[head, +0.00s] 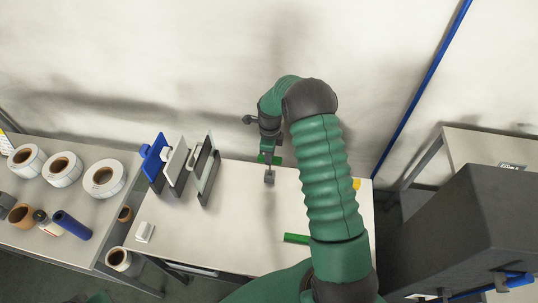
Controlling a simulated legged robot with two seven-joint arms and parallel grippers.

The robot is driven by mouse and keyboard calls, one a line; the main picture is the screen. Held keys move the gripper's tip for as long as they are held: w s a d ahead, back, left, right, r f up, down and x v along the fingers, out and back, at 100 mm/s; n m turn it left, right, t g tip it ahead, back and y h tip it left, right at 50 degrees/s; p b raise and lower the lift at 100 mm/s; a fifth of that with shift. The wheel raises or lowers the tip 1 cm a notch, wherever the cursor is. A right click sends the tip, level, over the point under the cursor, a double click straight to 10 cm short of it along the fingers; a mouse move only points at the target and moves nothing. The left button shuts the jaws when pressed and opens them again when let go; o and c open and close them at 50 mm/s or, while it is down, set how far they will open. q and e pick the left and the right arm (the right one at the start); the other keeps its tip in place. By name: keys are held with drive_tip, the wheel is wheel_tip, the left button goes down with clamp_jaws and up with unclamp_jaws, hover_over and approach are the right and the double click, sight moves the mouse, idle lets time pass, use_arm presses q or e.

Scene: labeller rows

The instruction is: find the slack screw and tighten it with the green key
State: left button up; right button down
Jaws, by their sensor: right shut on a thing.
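My right gripper (269,151) hangs over the back part of the table, pointing down. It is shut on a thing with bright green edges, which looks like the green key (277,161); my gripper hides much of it. A dark grey block shows just below the green. Three upright labeller plates stand in a row left of the gripper: one with a blue part (153,158), one with a white part (176,164) and a grey one (208,177). No screw can be made out at this size. My left gripper is out of view.
A green bar (296,238) lies on the table (235,225), beside my right arm. A small white block (145,232) sits at the front left. A left bench holds label rolls (103,179) and a blue cylinder (71,225). The table's middle is clear.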

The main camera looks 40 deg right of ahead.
drive_tip(key=shift+f+b, duration=0.3)
drive_tip(key=shift+f, duration=0.25)
drive_tip(key=c, duration=1.2)
unclamp_jaws()
drive_tip(key=shift+o, duration=0.2)
wheel_tip(320, 180, up, 17)
drive_tip(key=b, duration=0.2)
drive_tip(key=shift+d+f, duration=0.1)
drive_tip(key=shift+d, duration=0.05)
